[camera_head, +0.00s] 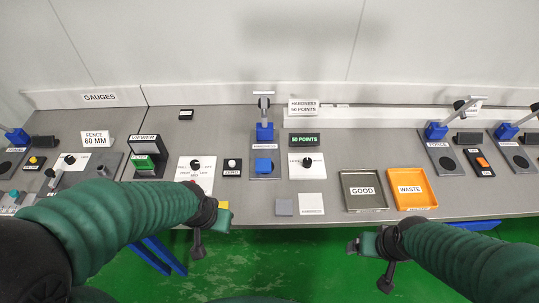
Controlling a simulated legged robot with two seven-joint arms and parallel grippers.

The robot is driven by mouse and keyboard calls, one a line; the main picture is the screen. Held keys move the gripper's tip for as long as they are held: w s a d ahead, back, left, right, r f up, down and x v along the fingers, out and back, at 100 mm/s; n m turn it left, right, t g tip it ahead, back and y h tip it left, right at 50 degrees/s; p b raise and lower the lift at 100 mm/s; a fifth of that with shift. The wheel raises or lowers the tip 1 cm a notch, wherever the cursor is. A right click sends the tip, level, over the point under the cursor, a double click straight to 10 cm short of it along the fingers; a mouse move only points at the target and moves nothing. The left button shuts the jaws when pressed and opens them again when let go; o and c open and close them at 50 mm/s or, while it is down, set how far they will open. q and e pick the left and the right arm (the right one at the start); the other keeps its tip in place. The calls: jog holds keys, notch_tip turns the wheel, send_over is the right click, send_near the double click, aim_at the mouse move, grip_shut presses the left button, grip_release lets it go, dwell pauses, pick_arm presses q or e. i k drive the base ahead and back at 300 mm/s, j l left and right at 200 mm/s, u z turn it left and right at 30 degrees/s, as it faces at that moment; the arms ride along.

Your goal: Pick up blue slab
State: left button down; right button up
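A small blue slab (263,165) lies on the grey base plate of the hardness gauge (265,132), below the gauge's blue body, near the middle of the bench. My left gripper (222,216) is at the bench's front edge, to the left of and nearer than the slab. A small yellow patch (223,205) shows at its tip; I cannot tell whether it is held. My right gripper (358,245) hangs in front of the bench edge, over the green floor, apart from the slab. The finger openings of both grippers are too small to make out.
A grey square (284,207) and a white labelled square (311,204) lie near the front edge. A GOOD tray (346,191) and an orange WASTE tray (433,190) stand to the right. Dial panels (306,165) flank the gauge. A low wall backs the bench.

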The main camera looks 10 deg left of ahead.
aim_at(263, 166)
jog(key=i+u, duration=0.35)
jog(key=i, duration=0.6)
jog(key=j, duration=0.1)
